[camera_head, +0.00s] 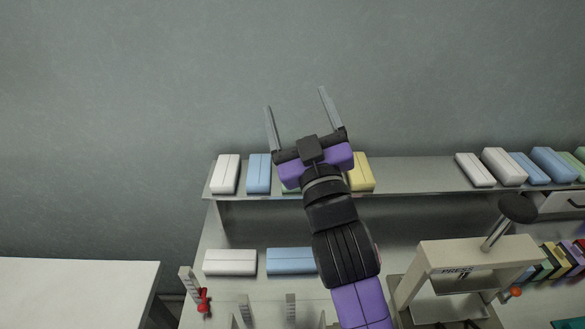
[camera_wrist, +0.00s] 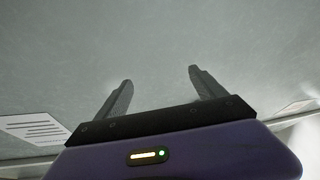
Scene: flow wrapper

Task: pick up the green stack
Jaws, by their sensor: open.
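My gripper (camera_head: 295,98) is open and empty, with its two fingers spread and pointing up in front of the bare wall, above the upper shelf. In the wrist view my gripper (camera_wrist: 160,76) also shows two parted fingers with only grey wall between them. A green stack (camera_head: 580,153) is partly in view on the upper shelf at the far right, cut by the picture edge. It is far to the right of my gripper.
The upper shelf (camera_head: 419,178) also bears white (camera_head: 225,174), blue (camera_head: 259,173) and yellow (camera_head: 361,172) stacks. A white (camera_head: 229,262) and a blue stack (camera_head: 290,261) lie lower. A press (camera_head: 470,250) stands at right. A white table (camera_head: 75,290) is at left.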

